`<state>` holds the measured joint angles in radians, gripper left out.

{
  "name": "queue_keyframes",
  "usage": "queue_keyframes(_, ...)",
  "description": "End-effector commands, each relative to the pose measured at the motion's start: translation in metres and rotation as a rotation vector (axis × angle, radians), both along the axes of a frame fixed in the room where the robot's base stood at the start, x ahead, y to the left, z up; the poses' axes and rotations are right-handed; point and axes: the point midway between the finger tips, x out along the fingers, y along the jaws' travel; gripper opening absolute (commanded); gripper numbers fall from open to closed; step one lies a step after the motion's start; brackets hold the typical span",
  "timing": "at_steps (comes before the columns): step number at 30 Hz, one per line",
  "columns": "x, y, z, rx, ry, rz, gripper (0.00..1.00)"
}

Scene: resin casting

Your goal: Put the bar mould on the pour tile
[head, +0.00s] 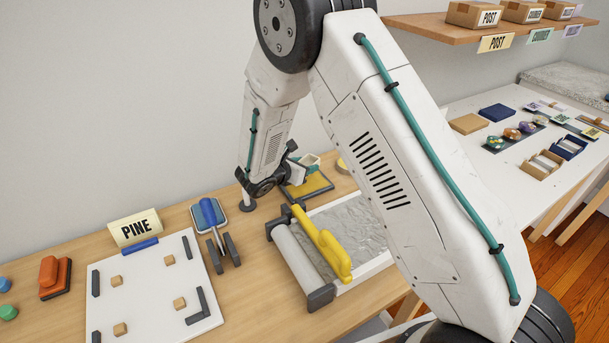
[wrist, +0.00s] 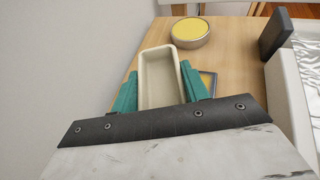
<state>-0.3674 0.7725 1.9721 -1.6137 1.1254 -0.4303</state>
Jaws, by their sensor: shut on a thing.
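The bar mould (wrist: 159,75) is a cream, open-topped rectangular trough. My gripper (wrist: 160,95) is shut on it, with teal fingers against its two long sides. In the head view the mould (head: 311,160) shows only in part beyond my wrist, close to a dark-framed yellow tile (head: 308,187) on the wooden bench. I cannot tell for sure whether this is the pour tile. In the wrist view a dark-edged piece (wrist: 208,79) shows just right of the mould, mostly hidden by the gripper. The gap between mould and tile cannot be judged.
A round tin with yellow contents (wrist: 190,31) stands beyond the mould. A white tray of grey sheet (head: 362,225), with a roller (head: 300,264) and a yellow handle (head: 328,248), lies to the right. The wall is close on the left. A white board (head: 150,292) lies at front left.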

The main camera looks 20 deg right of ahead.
Motion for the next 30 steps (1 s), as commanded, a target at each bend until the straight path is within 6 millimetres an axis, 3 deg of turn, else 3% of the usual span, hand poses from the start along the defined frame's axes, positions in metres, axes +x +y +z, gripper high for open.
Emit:
queue_keyframes(7, 0.0, 0.0, -0.035, -0.002, 0.002, 0.001, 0.22)
queue_keyframes(18, 0.0, 0.0, -0.04, -0.001, 0.001, 0.002, 0.22)
queue_keyframes(19, 0.0, 0.0, -0.04, 0.0, 0.0, 0.001, 0.48)
queue_keyframes(21, 0.0, 0.0, -0.04, 0.0, 0.0, 0.001, 0.67)
queue_keyframes(30, 0.0, 0.0, -0.038, 0.0, 0.0, 0.001, 0.67)
